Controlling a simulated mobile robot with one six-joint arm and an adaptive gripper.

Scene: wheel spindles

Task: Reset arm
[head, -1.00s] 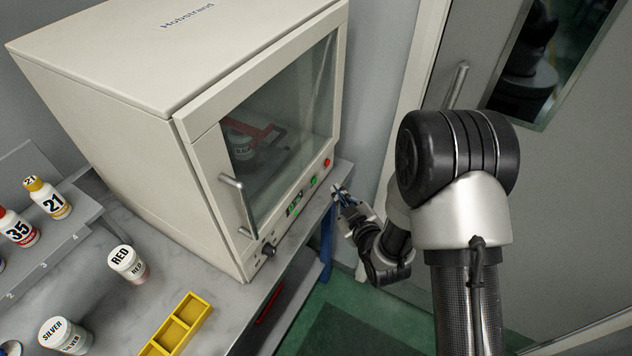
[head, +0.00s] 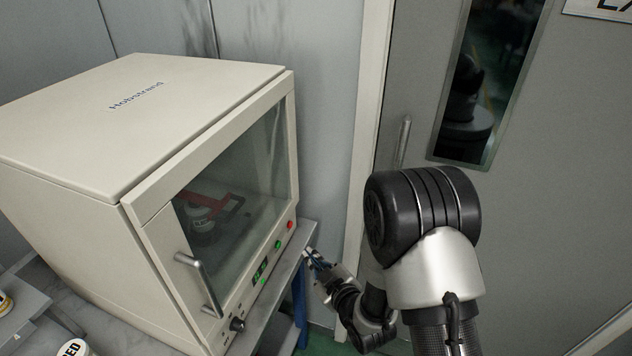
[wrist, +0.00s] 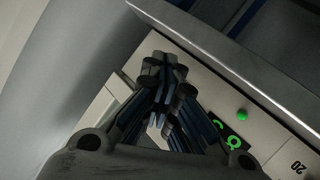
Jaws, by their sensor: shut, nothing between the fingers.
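My gripper (head: 311,257) is small in the head view, just right of the oven's lower right front corner and at the bench edge. In the wrist view my gripper (wrist: 163,66) shows its fingers drawn together, with nothing between them. The cream oven (head: 70,120) stands on the bench with its glass door shut. Its control strip, with a lit green display (head: 260,271), is near the gripper. The wrist view also shows the strip's green button (wrist: 242,115). I cannot tell the exact gap between the fingertips and the oven.
The oven door handle (head: 200,284) sticks out at the front left. A grey door (head: 560,200) with a handle (head: 402,142) and a window (head: 478,90) is behind my arm. The grey wall (head: 325,130) is close behind the oven.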

